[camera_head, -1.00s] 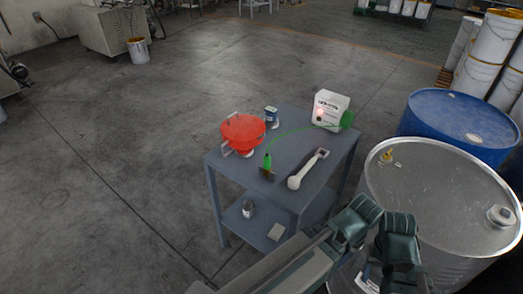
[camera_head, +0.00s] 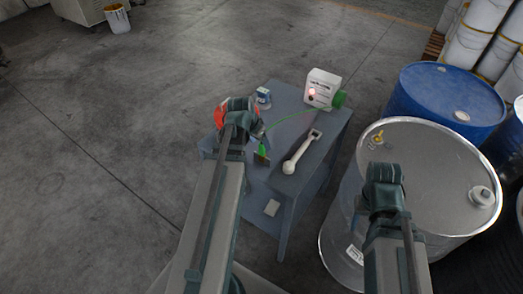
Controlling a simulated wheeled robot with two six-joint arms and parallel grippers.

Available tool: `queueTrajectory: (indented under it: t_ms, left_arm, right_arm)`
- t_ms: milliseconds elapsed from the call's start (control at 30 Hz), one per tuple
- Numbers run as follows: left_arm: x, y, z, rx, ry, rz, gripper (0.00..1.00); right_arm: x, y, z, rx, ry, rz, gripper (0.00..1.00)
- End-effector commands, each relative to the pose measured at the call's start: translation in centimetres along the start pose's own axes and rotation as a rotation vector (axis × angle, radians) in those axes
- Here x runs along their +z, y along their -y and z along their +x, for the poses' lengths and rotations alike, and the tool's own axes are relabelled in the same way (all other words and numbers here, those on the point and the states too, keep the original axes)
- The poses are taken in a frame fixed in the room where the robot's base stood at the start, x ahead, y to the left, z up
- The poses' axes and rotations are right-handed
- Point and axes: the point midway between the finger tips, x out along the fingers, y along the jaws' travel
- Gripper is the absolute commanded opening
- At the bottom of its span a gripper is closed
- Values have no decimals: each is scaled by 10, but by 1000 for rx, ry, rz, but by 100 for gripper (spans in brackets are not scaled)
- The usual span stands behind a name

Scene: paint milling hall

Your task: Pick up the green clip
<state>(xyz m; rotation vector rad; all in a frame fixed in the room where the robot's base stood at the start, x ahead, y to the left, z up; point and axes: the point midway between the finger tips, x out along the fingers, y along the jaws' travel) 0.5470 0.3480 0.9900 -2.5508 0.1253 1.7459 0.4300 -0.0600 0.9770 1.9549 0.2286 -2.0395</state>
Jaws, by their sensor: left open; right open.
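The green clip (camera_head: 262,151), a small green handle with a dark lower part, is on the grey-blue table (camera_head: 290,197) near its left front side. A thin green cable runs from it toward the white box (camera_head: 322,87) with a green reel at the back right. My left gripper (camera_head: 240,104) is open, just left of and beyond the clip in the picture, in front of the red bowl (camera_head: 220,116), mostly hiding it. The clip is clear of the fingers. My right gripper (camera_head: 384,173) is open and appears over the left part of the grey drum (camera_head: 430,180), away from the clip.
A white long-handled tool (camera_head: 300,152) lies right of the clip. A small blue-and-white can (camera_head: 263,96) stands behind my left gripper. A blue drum (camera_head: 448,100) and stacked white buckets (camera_head: 490,45) stand at right. The floor left of the table is open.

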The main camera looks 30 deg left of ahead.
Motion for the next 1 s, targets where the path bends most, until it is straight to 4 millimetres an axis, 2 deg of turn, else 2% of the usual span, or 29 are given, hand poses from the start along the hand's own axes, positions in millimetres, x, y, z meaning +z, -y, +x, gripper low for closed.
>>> queueTrajectory:
  t_ms: [100, 367, 567, 900, 1000]
  left_arm:
    - [-1, 16, -6, -10, -20, -12, 70]
    - [0, 18, -2, -12, -24, -12, 70]
    - [0, 19, 20, -11, -23, -12, 70]
    - [-1, 19, 72, -12, -22, -11, 70]
    - [-2, 19, 80, -12, -22, -12, 70]
  right_arm:
    - [0, 0, -4, 0, 0, 0, 50]
    - [0, 0, 0, 0, 0, 0, 50]
    - [-1, 2, 20, 0, 0, 0, 50]
    - [-4, 7, 69, 0, 0, 0, 50]
    - [-4, 7, 76, 0, 0, 0, 50]
